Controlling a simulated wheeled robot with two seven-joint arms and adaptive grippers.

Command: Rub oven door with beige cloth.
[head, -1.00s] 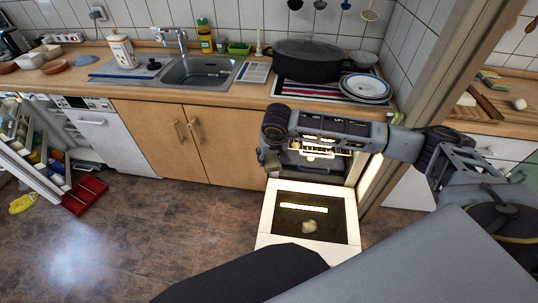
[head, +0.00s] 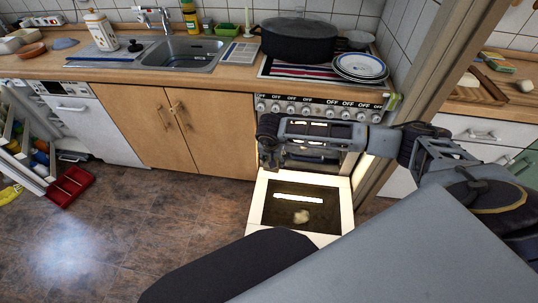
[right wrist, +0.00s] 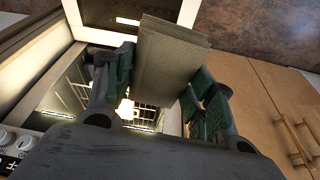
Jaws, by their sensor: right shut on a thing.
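The oven door (head: 345,200) is folded down open, with a white frame and a dark glass pane; part of it also shows in the right wrist view (right wrist: 100,37). My right gripper (right wrist: 163,88) is shut on the beige cloth (right wrist: 172,55), a folded ribbed piece standing out between its fingers. In the right wrist view the cloth covers part of the door, and I cannot tell whether they touch. In the head view my right gripper (head: 268,155) is before the oven, above the door's left side; the cloth is not distinct there. My left gripper is out of view.
The stove's knob panel (head: 320,104) is just above my right arm. A black pot (head: 298,42) and plates (head: 360,66) stand on top. Wooden cabinets (head: 165,130) are to the left. A red tray (head: 70,187) lies by the open fridge. The middle floor is clear.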

